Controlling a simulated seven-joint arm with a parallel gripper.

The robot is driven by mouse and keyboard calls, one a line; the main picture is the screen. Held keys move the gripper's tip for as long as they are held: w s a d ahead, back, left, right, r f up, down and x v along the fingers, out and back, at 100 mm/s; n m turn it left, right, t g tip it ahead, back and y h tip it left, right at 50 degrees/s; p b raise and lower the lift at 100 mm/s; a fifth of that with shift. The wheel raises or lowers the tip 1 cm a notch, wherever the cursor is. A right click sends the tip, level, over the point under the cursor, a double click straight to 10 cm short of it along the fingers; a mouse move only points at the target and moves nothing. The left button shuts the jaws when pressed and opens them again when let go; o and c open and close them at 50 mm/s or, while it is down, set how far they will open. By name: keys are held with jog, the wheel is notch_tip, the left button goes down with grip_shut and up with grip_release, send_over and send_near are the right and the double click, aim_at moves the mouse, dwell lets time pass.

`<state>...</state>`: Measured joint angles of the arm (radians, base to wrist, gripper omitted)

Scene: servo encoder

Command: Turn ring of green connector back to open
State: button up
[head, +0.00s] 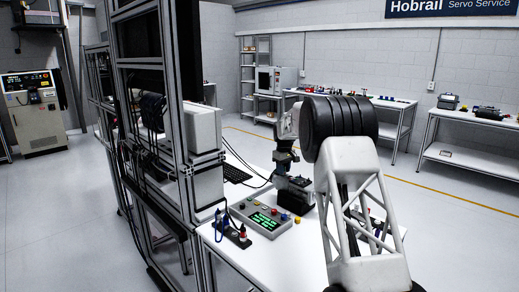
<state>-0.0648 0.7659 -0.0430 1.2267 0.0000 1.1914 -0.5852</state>
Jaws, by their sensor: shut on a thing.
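My arm rises at the right and reaches over the white table (262,262). Its far end comes down to a dark unit (297,196) on the table. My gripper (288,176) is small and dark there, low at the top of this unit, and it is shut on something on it. The held part is too small and too hidden to make out. I cannot pick out the green connector or its ring, nor tell how far the ring is turned.
A grey control box (266,220) with a green-lit display and coloured buttons stands left of the dark unit. A black strip (234,236) with blue and red plugs is beside it. A metal rack (188,150) with cables borders the table's left.

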jog(key=shift+f+n, duration=0.1)
jog(key=shift+n, duration=2.4)
jog(key=o, duration=0.5)
jog(key=shift+r, duration=4.6)
